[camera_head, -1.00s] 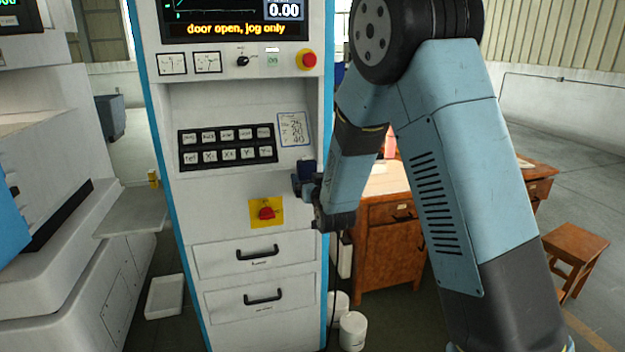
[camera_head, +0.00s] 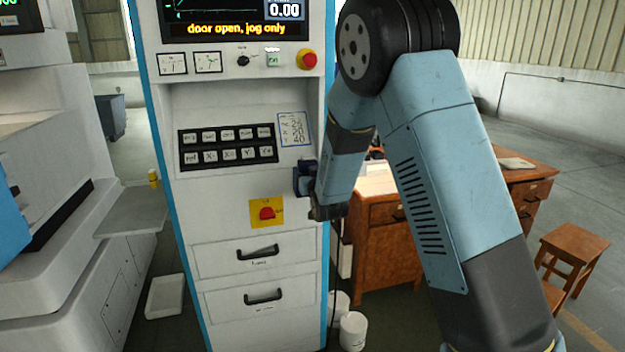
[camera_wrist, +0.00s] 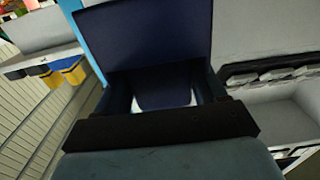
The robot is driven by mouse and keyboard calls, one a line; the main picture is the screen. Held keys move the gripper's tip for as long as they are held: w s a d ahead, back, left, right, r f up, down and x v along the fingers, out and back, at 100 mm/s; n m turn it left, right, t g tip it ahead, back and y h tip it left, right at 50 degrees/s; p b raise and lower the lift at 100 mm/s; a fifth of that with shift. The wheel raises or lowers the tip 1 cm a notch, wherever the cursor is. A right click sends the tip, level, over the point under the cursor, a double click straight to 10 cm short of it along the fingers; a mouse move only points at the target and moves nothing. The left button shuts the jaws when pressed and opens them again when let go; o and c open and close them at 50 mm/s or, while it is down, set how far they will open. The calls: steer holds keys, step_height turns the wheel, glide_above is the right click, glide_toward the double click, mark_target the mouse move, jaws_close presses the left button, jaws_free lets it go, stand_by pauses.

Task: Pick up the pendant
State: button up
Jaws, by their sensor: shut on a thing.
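The pendant (camera_head: 303,180) is a small dark blue box at the right edge of the control cabinet's front, beside the yellow switch plate. My gripper (camera_head: 314,182) is shut on it from the right. In the wrist view, the pendant (camera_wrist: 145,40) fills the top middle as a dark blue face, and part of it shows between the two fingers of my gripper (camera_wrist: 165,90). Its far side is hidden. I cannot tell whether it still touches the cabinet or a holder.
The control cabinet (camera_head: 220,230) has a key panel (camera_head: 228,146), a red stop button (camera_head: 307,59), a red rotary switch (camera_head: 267,213) and two drawers below. A dark cable (camera_head: 334,270) hangs along its right edge. White tubs (camera_head: 352,330), a wooden desk (camera_head: 390,240) and a stool (camera_head: 573,250) stand right.

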steer(key=c, duration=0.6)
steer(key=shift+o, duration=0.2)
